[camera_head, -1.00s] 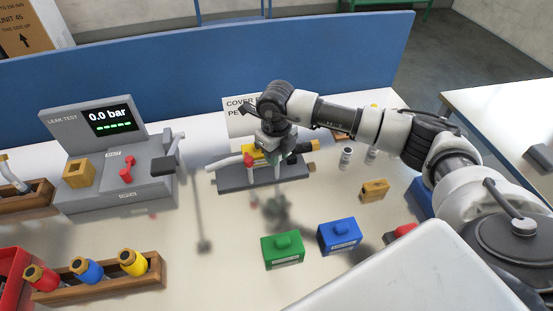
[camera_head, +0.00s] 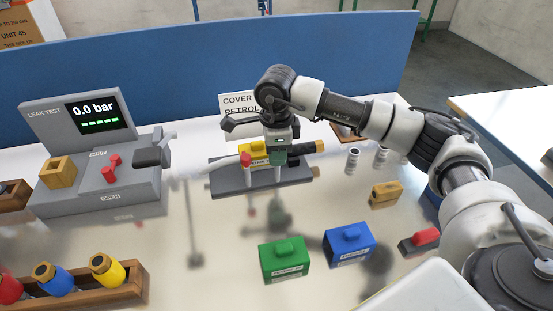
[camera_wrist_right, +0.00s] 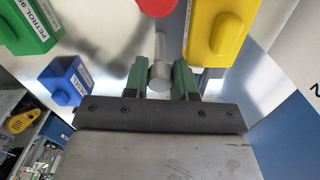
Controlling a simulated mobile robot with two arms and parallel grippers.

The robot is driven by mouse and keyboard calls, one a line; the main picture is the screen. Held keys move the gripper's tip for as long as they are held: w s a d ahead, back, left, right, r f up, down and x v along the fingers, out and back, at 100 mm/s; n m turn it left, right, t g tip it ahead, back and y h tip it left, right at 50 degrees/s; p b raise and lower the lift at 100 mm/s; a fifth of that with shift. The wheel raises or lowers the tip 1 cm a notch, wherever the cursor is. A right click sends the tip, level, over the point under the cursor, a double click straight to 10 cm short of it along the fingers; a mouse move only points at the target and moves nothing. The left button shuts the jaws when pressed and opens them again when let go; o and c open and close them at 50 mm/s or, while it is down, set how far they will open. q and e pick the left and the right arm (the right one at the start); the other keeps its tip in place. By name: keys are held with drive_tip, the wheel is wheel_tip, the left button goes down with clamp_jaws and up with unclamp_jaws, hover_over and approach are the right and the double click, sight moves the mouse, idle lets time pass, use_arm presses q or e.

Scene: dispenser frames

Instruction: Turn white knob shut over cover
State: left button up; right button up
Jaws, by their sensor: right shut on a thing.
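My right gripper (camera_head: 279,158) points down over the grey-based pipe fixture (camera_head: 230,185) in the head view. Its green fingers are shut on a white cylindrical knob (camera_wrist_right: 159,80), which shows between the fingertips in the right wrist view. A yellow cover (camera_head: 257,147) sits on the pipe just left of the gripper; it also shows in the wrist view (camera_wrist_right: 222,30), beside the fingers. A red-topped post (camera_head: 246,160) stands close by on the fixture. The gripper partly hides the fixture's middle. My left gripper is out of view.
A sign (camera_head: 235,103) reading COVER PETROL stands behind. A leak tester (camera_head: 95,165) at left reads 0.0 bar. Green (camera_head: 284,260) and blue (camera_head: 349,243) blocks stand in front. A rack (camera_head: 125,288) holds coloured bottles at lower left. A blue panel (camera_head: 200,85) closes the back.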

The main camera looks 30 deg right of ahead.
drive_tip(key=shift+n+b, duration=0.65)
drive_tip(key=shift+n, duration=0.25)
drive_tip(key=shift+r, duration=0.1)
drive_tip(key=o, duration=0.9)
wheel_tip(320, 180, up, 11)
drive_tip(key=shift+f+b, duration=0.1)
drive_tip(key=shift+b, duration=0.45)
